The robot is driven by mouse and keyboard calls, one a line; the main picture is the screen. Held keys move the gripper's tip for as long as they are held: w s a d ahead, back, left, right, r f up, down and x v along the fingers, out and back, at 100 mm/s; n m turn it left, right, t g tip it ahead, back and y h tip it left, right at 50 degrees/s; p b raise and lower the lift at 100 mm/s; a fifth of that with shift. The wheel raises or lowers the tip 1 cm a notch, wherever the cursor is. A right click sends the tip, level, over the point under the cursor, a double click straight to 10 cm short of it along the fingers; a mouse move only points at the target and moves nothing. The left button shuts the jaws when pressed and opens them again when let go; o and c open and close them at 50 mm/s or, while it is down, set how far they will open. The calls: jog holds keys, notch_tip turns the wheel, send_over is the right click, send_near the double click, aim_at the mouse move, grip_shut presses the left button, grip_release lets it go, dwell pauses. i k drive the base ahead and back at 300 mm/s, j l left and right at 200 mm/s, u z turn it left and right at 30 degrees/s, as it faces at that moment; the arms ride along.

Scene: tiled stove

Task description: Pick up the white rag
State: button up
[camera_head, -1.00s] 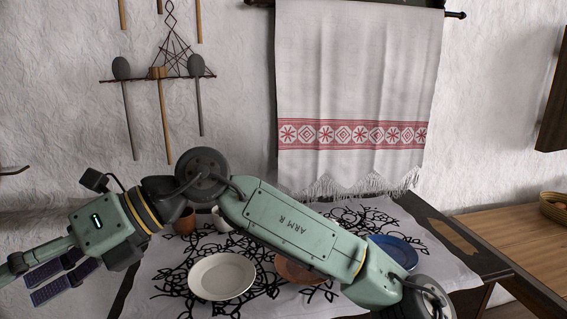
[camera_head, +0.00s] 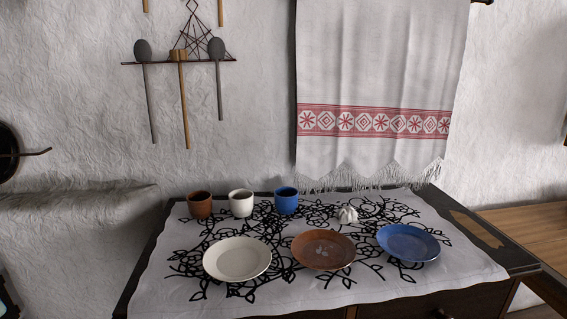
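A small crumpled white cloth, which looks like the white rag (camera_head: 347,214), lies on the patterned tablecloth (camera_head: 190,290) in the head view. It is behind the brown plate (camera_head: 323,250) and to the right of the blue cup (camera_head: 287,200). A long white towel (camera_head: 380,60) with a red band hangs on the wall behind the table. My gripper is not in view. Nothing covers the crumpled cloth.
A white plate (camera_head: 237,259) and a blue plate (camera_head: 408,243) lie near the front. A brown cup (camera_head: 200,205) and a white cup (camera_head: 241,203) stand at the back left. Spoons (camera_head: 148,95) hang on the wall. A wooden surface (camera_head: 535,230) is at right.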

aim_at(346, 214)
jog(key=i+l+u, duration=0.1)
jog(key=l+u, duration=0.2)
jog(key=l, duration=0.6)
jog(key=l+u, duration=0.25)
jog(key=l, duration=0.65)
jog(key=i+l+u, duration=0.1)
jog(key=i+l, duration=0.15)
jog(key=i, duration=0.15)
jog(key=i+l+u, duration=0.1)
jog(key=i+l, duration=0.2)
jog(key=i, duration=0.15)
